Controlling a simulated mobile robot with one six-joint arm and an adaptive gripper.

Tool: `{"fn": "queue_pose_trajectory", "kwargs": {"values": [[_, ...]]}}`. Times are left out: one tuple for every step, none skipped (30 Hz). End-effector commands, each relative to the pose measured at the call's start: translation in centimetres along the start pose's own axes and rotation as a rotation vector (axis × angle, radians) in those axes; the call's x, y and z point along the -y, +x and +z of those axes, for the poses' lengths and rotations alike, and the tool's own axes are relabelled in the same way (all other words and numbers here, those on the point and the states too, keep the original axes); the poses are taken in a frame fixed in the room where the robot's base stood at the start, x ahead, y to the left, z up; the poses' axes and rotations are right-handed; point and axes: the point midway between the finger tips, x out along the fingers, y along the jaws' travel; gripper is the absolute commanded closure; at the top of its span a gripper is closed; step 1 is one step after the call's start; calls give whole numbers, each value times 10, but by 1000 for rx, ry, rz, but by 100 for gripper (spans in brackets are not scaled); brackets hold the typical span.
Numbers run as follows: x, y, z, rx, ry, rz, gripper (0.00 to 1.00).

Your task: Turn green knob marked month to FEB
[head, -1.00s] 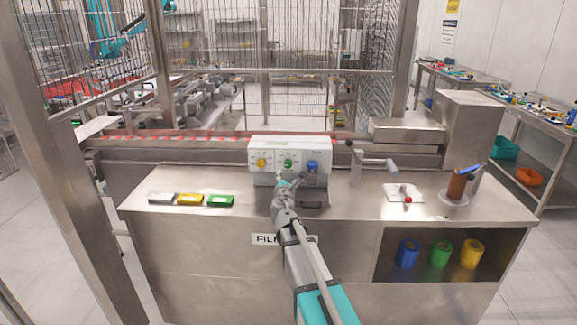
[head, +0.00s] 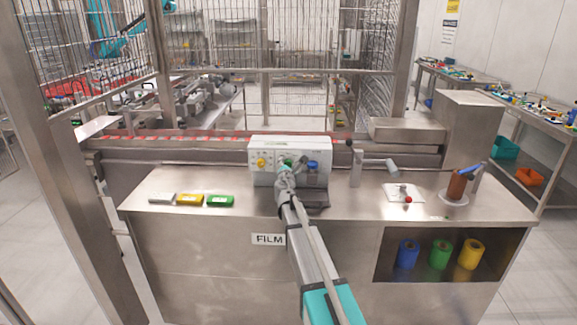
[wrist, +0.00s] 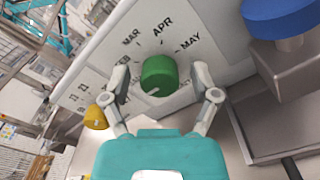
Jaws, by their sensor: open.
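The green knob (wrist: 158,76) sits on a white panel with month labels around it; MAR, APR and MAY read clearly in the wrist view. A white mark on the knob's face points toward the lower left in that view. The label it points at cannot be made out. My gripper (wrist: 160,80) is open, with one finger on each side of the knob and visible gaps. In the head view my gripper (head: 285,170) is in front of the white control box (head: 262,146) and partly hides the green knob.
A yellow knob (wrist: 95,117) is left of the green one, and a large blue knob (wrist: 285,15) is at the right, above a grey metal block (wrist: 290,75). Small yellow, green and grey boxes lie on the steel counter (head: 150,210) at the left.

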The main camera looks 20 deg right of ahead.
Motion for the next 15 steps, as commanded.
{"fn": "queue_pose_trajectory", "kwargs": {"values": [[0, 0, 0, 0, 0, 0, 23], [0, 0, 0, 0, 0, 0, 23], [0, 0, 0, 0, 0, 0, 23], [0, 0, 0, 0, 0, 0, 23], [0, 0, 0, 0, 0, 0, 24], [0, 0, 0, 0, 0, 0, 32], [0, 0, 0, 0, 0, 0, 37], [0, 0, 0, 0, 0, 0, 43], [0, 0, 0, 0, 0, 0, 50], [0, 0, 0, 0, 0, 0, 56], [0, 0, 0, 0, 0, 0, 62], [0, 0, 0, 0, 0, 0, 69], [0, 0, 0, 0, 0, 0, 75], [0, 0, 0, 0, 0, 0, 80], [0, 0, 0, 0, 0, 0, 88]]}}
